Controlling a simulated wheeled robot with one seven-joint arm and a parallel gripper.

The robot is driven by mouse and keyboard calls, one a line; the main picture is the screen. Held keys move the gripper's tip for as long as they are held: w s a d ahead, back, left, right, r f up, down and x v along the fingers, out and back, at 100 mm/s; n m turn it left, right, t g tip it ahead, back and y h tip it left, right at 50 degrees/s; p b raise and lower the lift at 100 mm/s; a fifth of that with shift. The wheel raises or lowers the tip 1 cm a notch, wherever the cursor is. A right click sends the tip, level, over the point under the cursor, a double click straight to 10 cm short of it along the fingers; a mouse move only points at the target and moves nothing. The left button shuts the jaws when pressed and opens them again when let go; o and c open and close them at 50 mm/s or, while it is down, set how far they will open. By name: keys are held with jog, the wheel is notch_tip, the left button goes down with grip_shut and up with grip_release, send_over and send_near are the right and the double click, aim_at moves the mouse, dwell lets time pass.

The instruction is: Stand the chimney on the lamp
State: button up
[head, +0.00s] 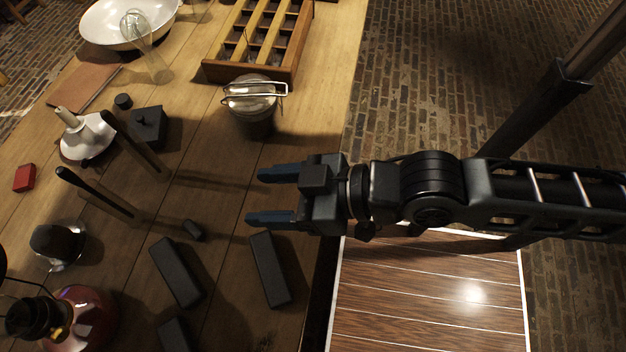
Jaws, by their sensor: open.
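A clear glass chimney (148,48), bulged near its top, stands on the wooden table at the upper left, in front of a white bowl. A red-bodied lamp (88,312) with a dark burner and a thin wire handle is at the lower left corner, partly cut off by the frame edge. I take this to be the lamp; no glass shows on it. My gripper (258,196) is open and empty, its two blue fingers pointing left over the table's right part. It is well apart from both the chimney and the lamp.
A clip-top jar (252,105) and a wooden compartment tray (262,40) stand beyond my gripper. A white candle holder (88,135), upright dark rods, dark blocks (270,268), a dark-topped glass item (58,243) and a red box (24,178) crowd the left and front.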

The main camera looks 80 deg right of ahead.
jog(key=s+r+t, duration=0.1)
jog(key=s+r, duration=0.3)
jog(key=s, duration=0.5)
jog(key=shift+s+d+h, duration=0.25)
jog(key=shift+d+h, duration=0.15)
jog(key=shift+f, duration=0.1)
dwell(1.7)
